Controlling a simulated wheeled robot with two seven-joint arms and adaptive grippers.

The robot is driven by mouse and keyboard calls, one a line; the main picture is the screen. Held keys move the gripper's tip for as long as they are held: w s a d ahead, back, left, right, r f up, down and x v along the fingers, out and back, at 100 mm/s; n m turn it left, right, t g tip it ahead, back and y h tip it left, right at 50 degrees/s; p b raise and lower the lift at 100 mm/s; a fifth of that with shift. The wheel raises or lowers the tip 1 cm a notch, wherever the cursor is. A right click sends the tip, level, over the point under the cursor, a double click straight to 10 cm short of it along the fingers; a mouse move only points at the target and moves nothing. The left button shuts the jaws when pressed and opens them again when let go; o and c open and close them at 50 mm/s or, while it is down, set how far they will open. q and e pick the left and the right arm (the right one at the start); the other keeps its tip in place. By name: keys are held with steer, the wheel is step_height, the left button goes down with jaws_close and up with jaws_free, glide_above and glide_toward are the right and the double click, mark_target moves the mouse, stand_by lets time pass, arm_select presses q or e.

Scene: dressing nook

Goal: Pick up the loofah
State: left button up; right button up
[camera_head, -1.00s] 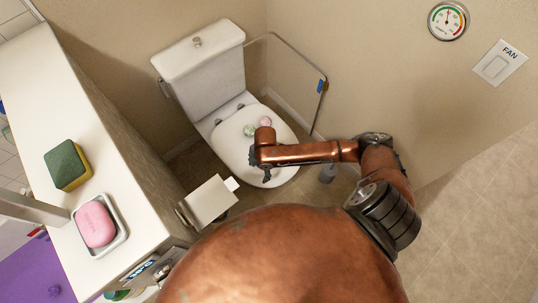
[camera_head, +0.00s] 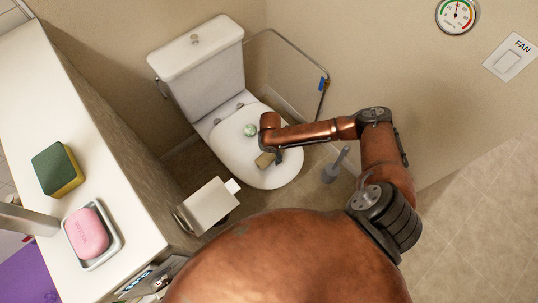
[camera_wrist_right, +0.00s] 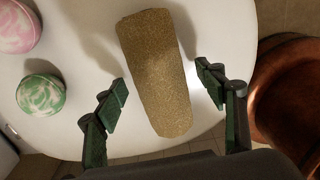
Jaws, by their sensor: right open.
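The loofah (camera_head: 265,160) is a tan, rough, block-like piece lying on the white closed toilet lid. It also shows in the right wrist view (camera_wrist_right: 157,75), slightly tilted in the picture. My right gripper (camera_head: 277,156) is over the lid at the loofah. In the wrist view its two green-padded fingers (camera_wrist_right: 163,82) are spread, one to each side of the loofah's near part, with visible gaps. The gripper holds nothing. My left gripper is not in view.
A green marbled ball (camera_wrist_right: 41,94) and a pink one (camera_wrist_right: 14,26) lie on the toilet lid (camera_head: 235,150), left of the loofah. A toilet brush (camera_head: 333,168) stands right of the toilet. The counter at left holds a sponge (camera_head: 58,169) and pink soap (camera_head: 88,233).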

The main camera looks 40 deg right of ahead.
steer(key=shift+f, duration=0.4)
steer(key=shift+r, duration=0.15)
steer(key=c, duration=1)
steer(key=shift+c, duration=0.2)
